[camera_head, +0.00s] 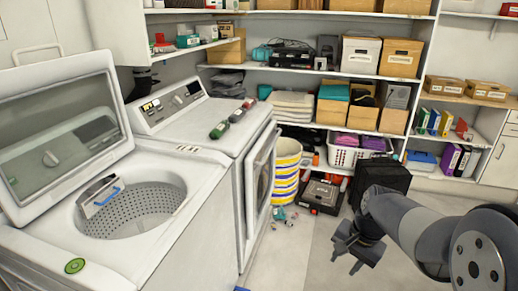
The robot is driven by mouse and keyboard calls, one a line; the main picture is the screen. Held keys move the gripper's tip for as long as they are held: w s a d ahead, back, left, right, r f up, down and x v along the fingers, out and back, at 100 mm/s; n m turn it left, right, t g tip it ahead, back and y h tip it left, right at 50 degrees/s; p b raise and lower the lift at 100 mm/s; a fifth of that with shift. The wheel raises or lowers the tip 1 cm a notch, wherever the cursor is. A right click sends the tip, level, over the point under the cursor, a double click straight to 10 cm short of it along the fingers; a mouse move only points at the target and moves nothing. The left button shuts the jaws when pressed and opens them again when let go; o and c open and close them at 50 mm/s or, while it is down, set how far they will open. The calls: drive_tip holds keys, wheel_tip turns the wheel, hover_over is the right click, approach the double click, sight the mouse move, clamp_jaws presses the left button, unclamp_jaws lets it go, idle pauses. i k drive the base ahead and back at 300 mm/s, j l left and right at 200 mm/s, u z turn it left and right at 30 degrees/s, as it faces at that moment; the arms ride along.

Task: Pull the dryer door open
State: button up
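The white dryer (205,108) stands to the right of the open-lidded washer. Its door (262,172), with a dark window, is on the right-hand face and seen at a steep angle. I cannot tell whether it is fully closed or slightly ajar, and no handle shows clearly. My gripper (345,262) is over the floor to the right of the dryer, clear of the door. Its two dark fingers point down and left, spread apart with nothing between them.
The washer (160,236) has its lid (66,126) raised. A yellow-striped basket (286,165), a dark toolbox (320,195) and small floor items (281,215) lie beyond the dryer door. Loaded shelves (310,75) line the back. Bare floor (283,258) lies between the dryer and my gripper.

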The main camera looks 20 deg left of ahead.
sight(260, 164)
drive_tip(key=i+j+u, duration=0.2)
drive_tip(key=i+u, duration=0.15)
drive_tip(key=i, duration=0.9)
drive_tip(key=i+l+u, duration=0.1)
drive_tip(key=i+u, duration=0.3)
drive_tip(key=i, duration=0.8)
